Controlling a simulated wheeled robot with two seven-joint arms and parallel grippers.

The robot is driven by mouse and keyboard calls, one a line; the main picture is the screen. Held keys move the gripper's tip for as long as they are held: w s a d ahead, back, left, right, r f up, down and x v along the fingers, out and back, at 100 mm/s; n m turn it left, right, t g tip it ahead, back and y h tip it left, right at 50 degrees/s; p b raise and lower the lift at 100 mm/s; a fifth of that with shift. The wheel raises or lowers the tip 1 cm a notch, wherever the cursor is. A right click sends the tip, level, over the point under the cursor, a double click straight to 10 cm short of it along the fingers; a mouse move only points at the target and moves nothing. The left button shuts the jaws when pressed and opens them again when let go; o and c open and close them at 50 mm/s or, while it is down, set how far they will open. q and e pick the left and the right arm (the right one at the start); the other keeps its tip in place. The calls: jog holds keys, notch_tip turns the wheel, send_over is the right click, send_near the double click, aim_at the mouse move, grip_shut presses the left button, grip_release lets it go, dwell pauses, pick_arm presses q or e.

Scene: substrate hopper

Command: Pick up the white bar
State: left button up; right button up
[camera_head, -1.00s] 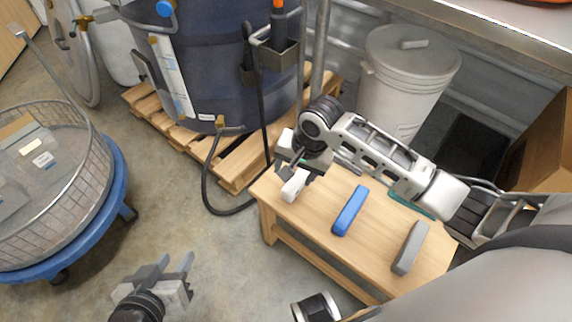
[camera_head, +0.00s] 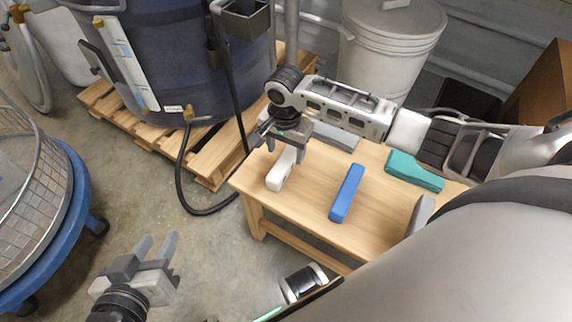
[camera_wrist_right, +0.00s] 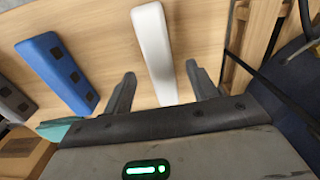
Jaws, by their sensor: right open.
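The white bar (camera_head: 281,170) lies on the wooden bench near its left end. It also shows in the right wrist view (camera_wrist_right: 153,48), running from the top edge down to between my right fingers. My right gripper (camera_head: 284,152) is over the far end of the white bar. In the wrist view its fingers (camera_wrist_right: 161,88) are apart, one on each side of the bar, with gaps visible. Whether they reach down to the bar's height is hard to tell. My left gripper (camera_head: 155,249) is open and empty, low at the left, away from the bench.
A blue bar (camera_head: 347,193), a teal piece (camera_head: 413,171) and a grey bar (camera_head: 420,212) lie on the bench (camera_head: 300,212), right of the white bar. A dark blue barrel (camera_head: 170,55) with a black hose (camera_head: 181,180) stands behind. Floor is clear between left gripper and bench.

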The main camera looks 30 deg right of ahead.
aim_at(286, 157)
jog(key=shift+f, duration=0.4)
notch_tip(286, 157, down, 4)
jog(key=b, duration=0.2)
jog(key=shift+w+d+r+b, duration=0.1)
jog(key=shift+d+r+b, duration=0.05)
jog(key=shift+b, duration=0.25)
jog(key=shift+f, duration=0.35)
jog(key=shift+r, duration=0.1)
jog(key=c, duration=1.1)
pick_arm(q)
jog(key=shift+d+r+t+h, duration=0.25)
jog(key=shift+r+t, duration=0.1)
jog(key=shift+r, duration=0.2)
jog(key=shift+d+r+t+h, duration=0.25)
jog(key=shift+r+t, duration=0.1)
jog(key=shift+r, duration=0.15)
pick_arm(e)
jog(key=shift+c, duration=0.2)
jog(key=shift+r, duration=0.1)
